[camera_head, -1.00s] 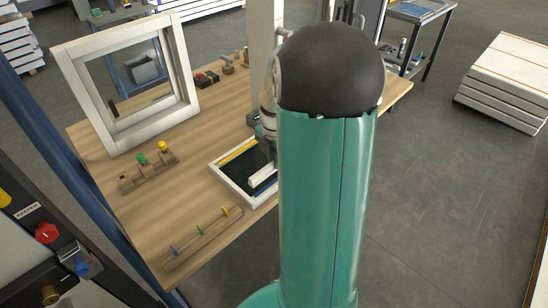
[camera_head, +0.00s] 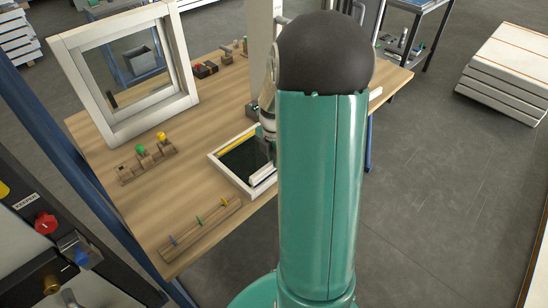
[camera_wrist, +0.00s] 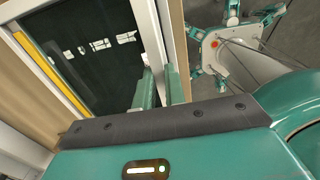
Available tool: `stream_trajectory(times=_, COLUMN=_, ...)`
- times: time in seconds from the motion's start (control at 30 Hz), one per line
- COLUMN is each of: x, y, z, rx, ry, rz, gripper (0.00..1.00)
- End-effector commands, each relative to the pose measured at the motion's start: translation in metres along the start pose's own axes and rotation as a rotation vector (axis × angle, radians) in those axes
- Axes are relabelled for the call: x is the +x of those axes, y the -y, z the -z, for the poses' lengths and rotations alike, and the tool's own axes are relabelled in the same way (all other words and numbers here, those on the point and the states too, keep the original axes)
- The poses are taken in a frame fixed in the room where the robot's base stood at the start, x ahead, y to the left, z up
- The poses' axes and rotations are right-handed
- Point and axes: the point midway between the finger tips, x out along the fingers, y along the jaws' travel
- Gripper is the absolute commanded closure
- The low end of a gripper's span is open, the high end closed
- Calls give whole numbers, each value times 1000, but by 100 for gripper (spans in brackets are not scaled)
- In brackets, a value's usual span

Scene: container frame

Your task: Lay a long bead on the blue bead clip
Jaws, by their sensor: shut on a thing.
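My gripper (camera_head: 268,150) is partly hidden behind my arm, above the near right side of a white frame with a dark pane (camera_head: 231,184). It is shut on a white bead (camera_head: 262,176), a pale bar along that side. In the wrist view, my fingers (camera_wrist: 159,88) straddle a white strip at the pane's edge; I cannot tell bead from frame there, nor whether the bead touches the frame. A yellow strip (camera_head: 236,147) lies along the frame's far left side. No blue strip shows on the frame now.
A large white window frame (camera_head: 125,75) stands at the table's back left. A wooden block with green and yellow knobs (camera_head: 148,160) lies before it. A white upright (camera_head: 262,50) rises behind my gripper. Small items lie at the back. Bare tabletop (camera_head: 205,130) lies between.

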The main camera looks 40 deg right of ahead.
Motion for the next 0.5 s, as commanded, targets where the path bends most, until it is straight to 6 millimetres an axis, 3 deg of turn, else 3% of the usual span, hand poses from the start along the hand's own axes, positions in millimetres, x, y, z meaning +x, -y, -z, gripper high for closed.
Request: stream_trajectory(times=0.5, x=4, y=0, z=0, rx=0, ry=0, rz=0, gripper=100)
